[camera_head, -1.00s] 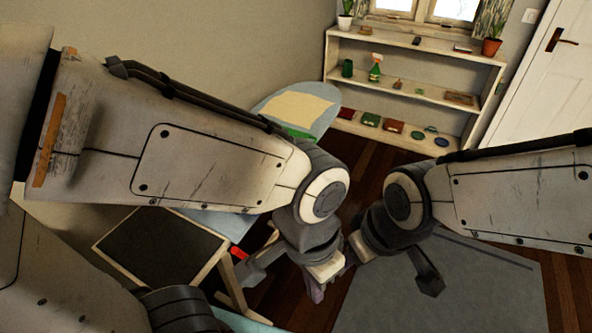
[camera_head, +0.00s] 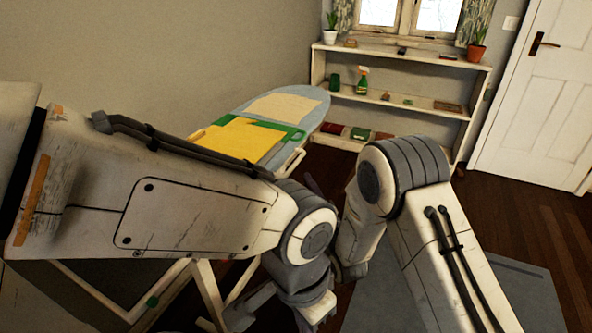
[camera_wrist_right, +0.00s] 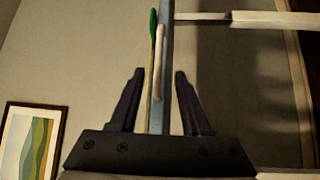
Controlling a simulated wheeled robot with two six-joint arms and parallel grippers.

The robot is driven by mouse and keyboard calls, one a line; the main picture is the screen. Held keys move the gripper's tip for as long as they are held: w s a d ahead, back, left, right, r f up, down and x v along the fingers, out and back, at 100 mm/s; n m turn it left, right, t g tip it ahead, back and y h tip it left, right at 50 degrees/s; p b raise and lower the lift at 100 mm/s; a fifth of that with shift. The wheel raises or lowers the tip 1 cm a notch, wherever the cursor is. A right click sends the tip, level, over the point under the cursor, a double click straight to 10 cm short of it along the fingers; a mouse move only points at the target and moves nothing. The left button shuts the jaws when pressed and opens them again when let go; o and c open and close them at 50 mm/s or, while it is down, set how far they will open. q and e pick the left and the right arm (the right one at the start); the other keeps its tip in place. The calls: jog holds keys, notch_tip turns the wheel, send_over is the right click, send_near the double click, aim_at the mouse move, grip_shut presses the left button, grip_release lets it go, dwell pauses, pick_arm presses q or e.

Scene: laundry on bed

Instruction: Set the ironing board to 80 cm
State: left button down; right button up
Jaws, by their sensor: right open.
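The ironing board (camera_head: 312,93) extends away from me in the upper middle of the head view, with a light blue-grey top. Its near part and any height lever are hidden by my left arm. My right gripper (camera_head: 316,188) is by the board's right side, its dark fingers partly hidden behind my wrist. In the right wrist view, my right gripper (camera_wrist_right: 157,98) is open, with the board's thin edge (camera_wrist_right: 166,55) running between and beyond its fingers. Contact is not clear. My left gripper (camera_head: 285,312) is low, partly cut off by the lower frame edge; its opening is unclear.
Yellow cloth (camera_head: 238,138), green cloth (camera_head: 294,133) and cream cloth (camera_head: 284,105) lie on the board. A shelf (camera_head: 400,100) with small objects stands behind, near a white door (camera_head: 535,100). A grey mat (camera_head: 520,290) lies on the wooden floor. A framed picture (camera_wrist_right: 30,140) hangs on the wall.

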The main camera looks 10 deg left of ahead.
aim_at(295, 162)
jog(key=x, duration=1)
jog(key=shift+r, duration=0.15)
grip_shut()
dwell(1.1)
